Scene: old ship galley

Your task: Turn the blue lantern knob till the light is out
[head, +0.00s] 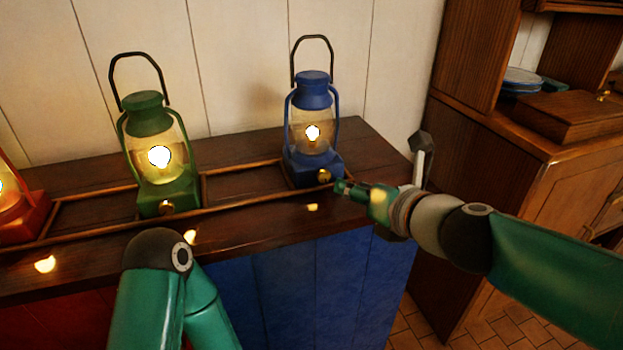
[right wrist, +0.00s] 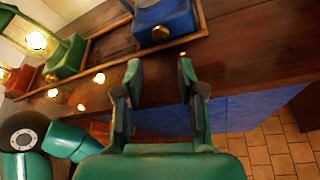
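The blue lantern (head: 312,125) stands upright on the counter, and its light is on. Its brass knob (head: 324,175) is at the front of the base; in the right wrist view the knob (right wrist: 160,33) shows at the top. My right gripper (head: 340,187) is just to the right of and slightly in front of the knob in the head view. In the right wrist view the right gripper (right wrist: 158,72) has its fingers apart with nothing between them, short of the knob. My left arm shows at the bottom of the head view, but its gripper is out of sight.
A lit green lantern (head: 156,150) stands left of the blue one, and a lit red lantern (head: 15,200) is at the left edge. A low wooden rail (head: 240,204) runs along the counter (head: 270,228). A wooden cabinet (head: 470,130) stands at the right.

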